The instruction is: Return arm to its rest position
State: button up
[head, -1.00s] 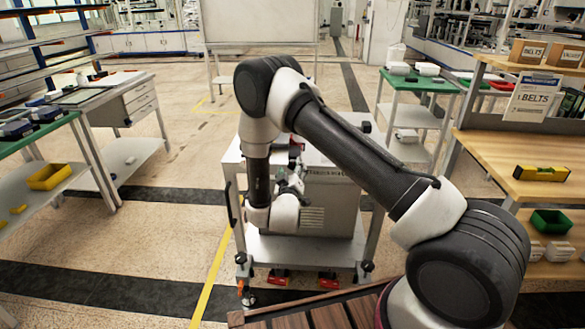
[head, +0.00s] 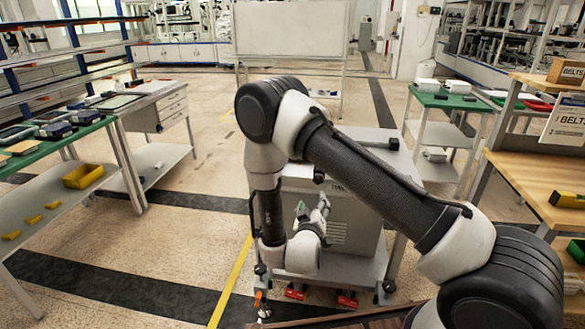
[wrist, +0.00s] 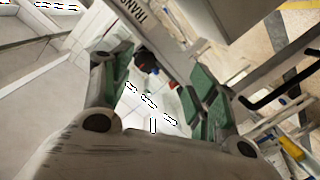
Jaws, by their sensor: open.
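My arm reaches out from the lower right of the head view, bends at a high elbow and drops down in front of a grey wheeled cart. My gripper (head: 312,212) hangs at its end in front of the cart's grey box, with its fingers pointing up. In the wrist view my gripper (wrist: 152,100) shows two green-padded fingers spread wide apart. Nothing is between the fingers; floor and distant fittings show through the gap.
The grey cart (head: 368,262) stands close behind my gripper. A workbench with a yellow bin (head: 83,176) is at left. A wooden shelf unit with a green bin (head: 577,250) is at right. Open floor (head: 195,235) lies left of the cart.

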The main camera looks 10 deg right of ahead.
jog(key=s+a+f+g+y, duration=0.5)
jog(key=s+f+g, duration=0.3)
jog(key=f+g, duration=0.3)
jog(key=s+r+g+y, duration=0.1)
jog(key=s+r+g, duration=0.3)
jog(key=s+r, duration=0.45)
jog(key=s+d+r+m+t, duration=0.1)
jog(key=s+d+r, duration=0.4)
jog(key=d+r, duration=0.3)
jog(key=s+d+r+t, duration=0.1)
jog(key=s+d+r, duration=0.4)
jog(key=r, duration=1)
jog(key=s+d+r+m+t, duration=0.1)
jog(key=s+d+r, duration=0.4)
jog(key=d+r, duration=0.5)
notch_tip(320, 180, up, 2)
jog(key=shift+s+d+r+m+h, duration=0.25)
jog(key=shift+s+d+m+h, duration=0.05)
jog(key=shift+h, duration=0.1)
jog(key=shift+d, duration=0.15)
jog(key=shift+c, duration=0.2)
